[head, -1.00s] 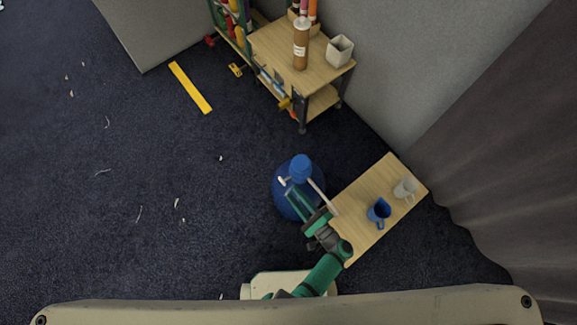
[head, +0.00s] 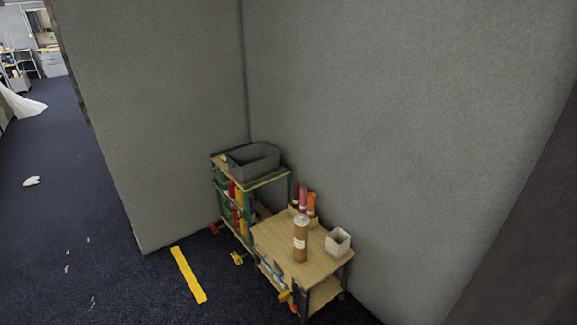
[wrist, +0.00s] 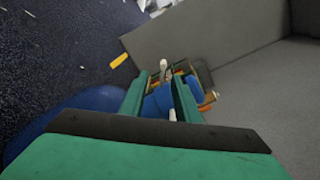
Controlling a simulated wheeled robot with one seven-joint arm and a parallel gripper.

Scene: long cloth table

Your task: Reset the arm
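My gripper (wrist: 161,77) shows in the wrist view with its two green fingers apart. A blue part (wrist: 160,99) with white pieces shows in the gap between the fingers. I cannot tell whether it is between them or beyond them, and I see no clear grip on it. A large blue rounded body (wrist: 78,107) lies below and left of the fingers, partly hidden by the gripper's dark and green housing. My arm and gripper are out of the head view.
In the head view, a wooden cart (head: 322,262) carries a brown bottle (head: 300,240) and a white cup (head: 338,241). A shelf with a grey bin (head: 253,160) stands behind it, against grey walls. A yellow strip (head: 188,275) lies on dark carpet, which is mostly open at left.

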